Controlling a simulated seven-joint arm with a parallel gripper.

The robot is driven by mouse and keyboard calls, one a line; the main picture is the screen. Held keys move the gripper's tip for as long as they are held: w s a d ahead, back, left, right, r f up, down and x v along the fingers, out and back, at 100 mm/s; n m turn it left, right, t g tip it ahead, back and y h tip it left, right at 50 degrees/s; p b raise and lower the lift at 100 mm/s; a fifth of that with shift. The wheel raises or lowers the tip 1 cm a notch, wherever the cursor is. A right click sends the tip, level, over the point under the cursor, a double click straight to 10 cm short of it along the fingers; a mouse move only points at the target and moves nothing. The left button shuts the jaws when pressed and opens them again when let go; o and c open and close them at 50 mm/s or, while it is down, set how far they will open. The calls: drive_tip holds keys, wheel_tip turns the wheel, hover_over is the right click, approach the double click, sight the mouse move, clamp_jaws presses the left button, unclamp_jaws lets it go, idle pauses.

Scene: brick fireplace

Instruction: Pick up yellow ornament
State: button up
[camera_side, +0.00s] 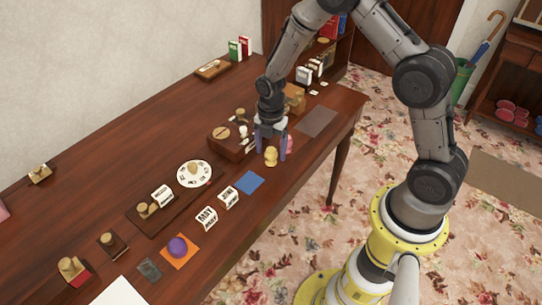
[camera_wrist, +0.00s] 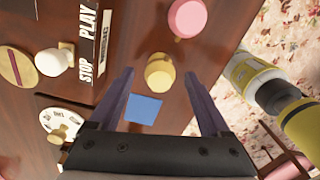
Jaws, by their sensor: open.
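The yellow ornament (camera_side: 271,157) is a small rounded figure standing on the dark wooden table (camera_side: 130,132). In the wrist view the ornament (camera_wrist: 160,72) shows in the gap between my two fingertips, with space on both sides. My gripper (camera_side: 270,148) is open and points down at the ornament. In the wrist view its purple fingers (camera_wrist: 158,77) hold nothing. I cannot tell exactly how far the fingertips are above or beside the ornament.
A pink round object (camera_wrist: 187,18) stands close by, partly hidden behind my gripper in the side view. A blue square (camera_side: 249,183) lies near. A wooden box (camera_side: 230,140) with knobs stands to the left. Purple ball (camera_side: 177,247) sits on an orange square. The table's front edge is near.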

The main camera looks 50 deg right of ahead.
drive_tip(key=shift+f, duration=0.75)
clamp_jaws()
drive_tip(key=shift+r, duration=0.1)
